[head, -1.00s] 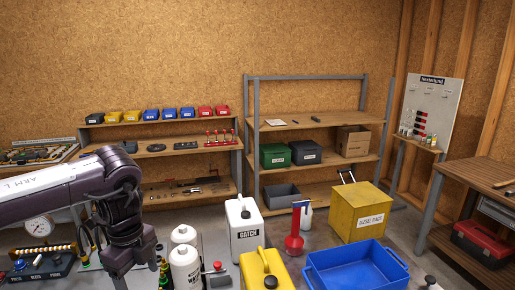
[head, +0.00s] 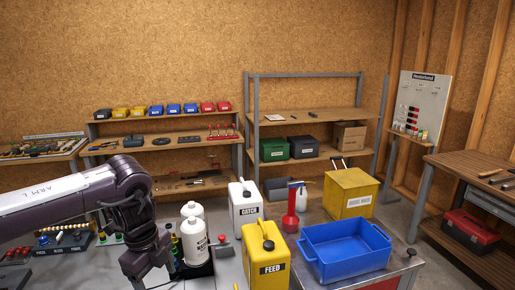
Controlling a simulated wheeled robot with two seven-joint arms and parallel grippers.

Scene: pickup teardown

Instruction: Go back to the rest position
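My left arm comes in from the left, labelled "ARM L". Its gripper end (head: 146,262) points down at the lower left, just left of the white bottles. The fingers are hidden or cut off at the lower edge, so I cannot tell whether they are open or shut or hold anything. My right gripper is not in view.
Near the arm stand white bottles (head: 194,243), a white catch can (head: 246,210), a yellow feed can (head: 266,255) and a blue bin (head: 346,252). A yellow box (head: 349,193) and shelves (head: 315,118) stand behind. A workbench (head: 478,175) is at the right.

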